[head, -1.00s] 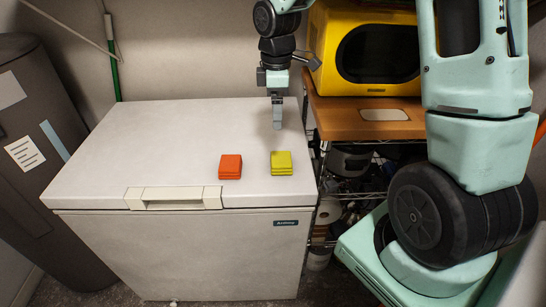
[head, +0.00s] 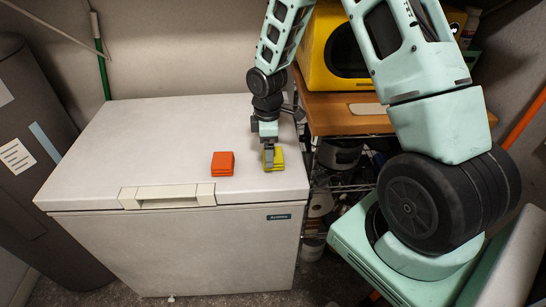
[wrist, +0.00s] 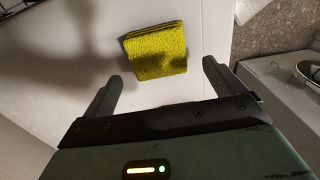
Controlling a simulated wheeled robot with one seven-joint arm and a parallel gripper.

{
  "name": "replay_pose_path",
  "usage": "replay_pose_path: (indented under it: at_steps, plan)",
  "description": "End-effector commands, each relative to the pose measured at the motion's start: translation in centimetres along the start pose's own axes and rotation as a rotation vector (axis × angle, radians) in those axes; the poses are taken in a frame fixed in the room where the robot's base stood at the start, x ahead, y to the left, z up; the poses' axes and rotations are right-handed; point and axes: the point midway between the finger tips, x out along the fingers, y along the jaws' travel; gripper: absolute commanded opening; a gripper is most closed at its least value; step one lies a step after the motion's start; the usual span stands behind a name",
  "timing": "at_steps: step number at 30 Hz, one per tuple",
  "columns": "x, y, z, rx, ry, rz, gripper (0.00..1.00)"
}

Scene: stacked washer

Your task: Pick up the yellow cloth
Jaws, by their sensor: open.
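The yellow cloth (head: 279,158) is a small folded stack on the white freezer lid, near its front right corner. In the head view my gripper (head: 268,158) is in front of part of it and hides its middle. In the wrist view the cloth (wrist: 157,50) lies flat beyond the fingertips, roughly centred between them. My gripper (wrist: 161,80) is open, with its two fingers apart and nothing between them. It points down close to the cloth; I cannot tell the exact height left above the lid.
An orange folded cloth (head: 222,164) lies left of the yellow one on the chest freezer (head: 130,140). A yellow microwave (head: 320,50) stands on a wooden-topped shelf (head: 330,115) behind right. The left part of the lid is clear. A grey bin (head: 30,160) stands at the left.

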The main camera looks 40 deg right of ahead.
Motion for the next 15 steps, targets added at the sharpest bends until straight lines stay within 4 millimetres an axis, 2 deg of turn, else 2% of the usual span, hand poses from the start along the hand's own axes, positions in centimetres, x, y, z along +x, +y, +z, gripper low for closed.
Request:
replay_pose_path:
  at_steps: [6,15]
  plan:
    - [2.8,-0.3,0.2,-0.001,-0.002,-0.003,0.95]
    - [3.5,-0.2,0.2,0.0,-0.001,-0.001,0.95]
